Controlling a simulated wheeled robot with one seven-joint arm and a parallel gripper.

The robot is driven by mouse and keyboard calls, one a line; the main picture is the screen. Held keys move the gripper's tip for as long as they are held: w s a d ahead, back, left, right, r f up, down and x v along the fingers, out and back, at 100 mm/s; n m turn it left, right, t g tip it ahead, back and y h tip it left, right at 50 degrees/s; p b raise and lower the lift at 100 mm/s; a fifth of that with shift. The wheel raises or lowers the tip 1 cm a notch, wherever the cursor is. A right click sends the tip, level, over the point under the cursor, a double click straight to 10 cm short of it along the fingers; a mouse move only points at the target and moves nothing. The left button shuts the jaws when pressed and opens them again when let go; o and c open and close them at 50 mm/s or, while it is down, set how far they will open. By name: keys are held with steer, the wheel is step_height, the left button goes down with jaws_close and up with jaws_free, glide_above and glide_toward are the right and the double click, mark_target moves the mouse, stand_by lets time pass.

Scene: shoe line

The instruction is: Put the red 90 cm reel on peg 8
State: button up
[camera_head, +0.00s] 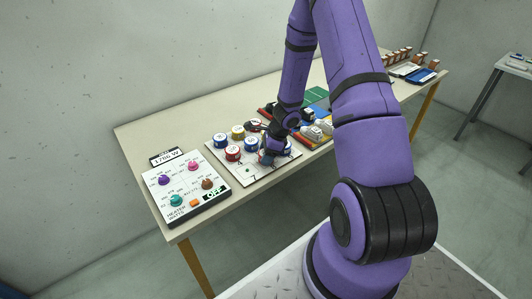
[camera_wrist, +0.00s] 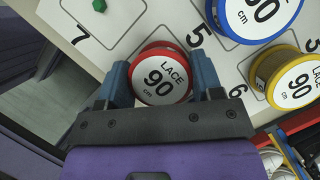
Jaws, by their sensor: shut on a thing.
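A red-rimmed reel (camera_wrist: 160,75) with a white top reading LACE 90 cm is between the fingers of my gripper (camera_wrist: 163,82) in the wrist view. The gripper is shut on it. The head view shows my gripper (camera_head: 270,157) low over the right part of the white reel board (camera_head: 262,174). In the wrist view the board carries the numbers 5, 6 and 7, and a green peg (camera_wrist: 99,5) stands bare in the cell by 7. I see no number 8. I cannot tell whether the reel touches the board.
A blue reel (camera_wrist: 254,18) and a yellow 90 cm reel (camera_wrist: 290,78) stand close by in the wrist view. Several other reels stand on the board's left part. A heater panel with knobs (camera_head: 186,187) is to the left. Trays with shoes (camera_head: 318,130) lie to the right.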

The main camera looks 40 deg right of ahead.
steer(key=o, duration=0.9)
steer(key=shift+o, duration=0.2)
